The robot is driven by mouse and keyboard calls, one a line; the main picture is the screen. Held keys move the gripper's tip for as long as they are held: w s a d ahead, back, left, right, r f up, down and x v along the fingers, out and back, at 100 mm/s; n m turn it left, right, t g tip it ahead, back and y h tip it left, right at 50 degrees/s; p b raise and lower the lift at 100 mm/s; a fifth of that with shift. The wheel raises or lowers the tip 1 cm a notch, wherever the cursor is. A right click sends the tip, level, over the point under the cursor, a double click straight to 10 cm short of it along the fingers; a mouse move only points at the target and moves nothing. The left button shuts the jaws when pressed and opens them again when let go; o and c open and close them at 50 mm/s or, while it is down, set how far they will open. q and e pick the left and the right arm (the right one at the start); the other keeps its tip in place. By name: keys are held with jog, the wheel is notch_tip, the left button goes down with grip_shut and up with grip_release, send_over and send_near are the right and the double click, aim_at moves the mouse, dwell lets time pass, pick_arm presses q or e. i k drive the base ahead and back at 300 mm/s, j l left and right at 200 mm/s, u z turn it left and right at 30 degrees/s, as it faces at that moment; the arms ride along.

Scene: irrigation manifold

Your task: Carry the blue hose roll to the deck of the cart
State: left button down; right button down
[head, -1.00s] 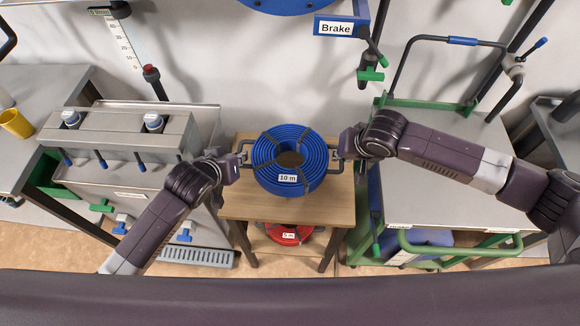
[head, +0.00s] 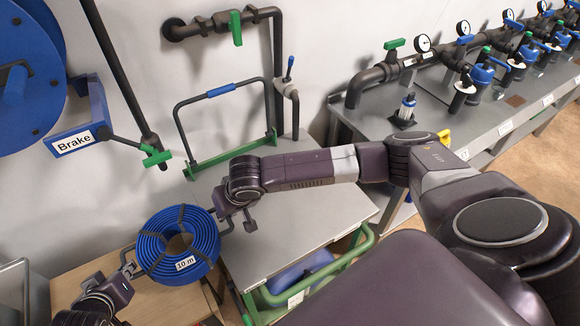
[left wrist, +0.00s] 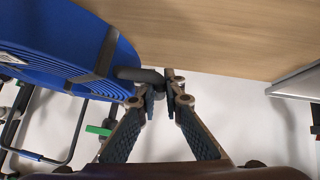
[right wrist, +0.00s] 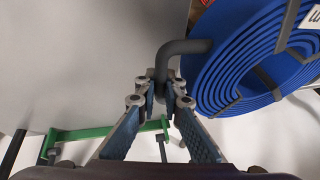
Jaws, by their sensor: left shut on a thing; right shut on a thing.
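The blue hose roll (head: 178,245), labelled 10 m with dark straps, hangs between my grippers at the lower left of the head view. My left gripper (head: 128,268) is shut on its left dark handle, also seen in the left wrist view (left wrist: 143,75). My right gripper (head: 238,217) is shut on its right handle, which shows in the right wrist view (right wrist: 180,50). The cart's bare grey deck (head: 310,222) lies just right of the roll. The roll overlaps the wooden table (head: 185,303) in the picture; the gap beneath it is hard to tell.
A green rail (head: 345,262) runs along the cart's front, and a bent dark bar (head: 180,115) stands at its back. A blue item (head: 300,270) lies below the deck. A bench with pipes and gauges (head: 465,140) stands to the right. A Brake-labelled reel hangs left.

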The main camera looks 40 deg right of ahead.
aim_at(265, 205)
jog(key=l, duration=1.35)
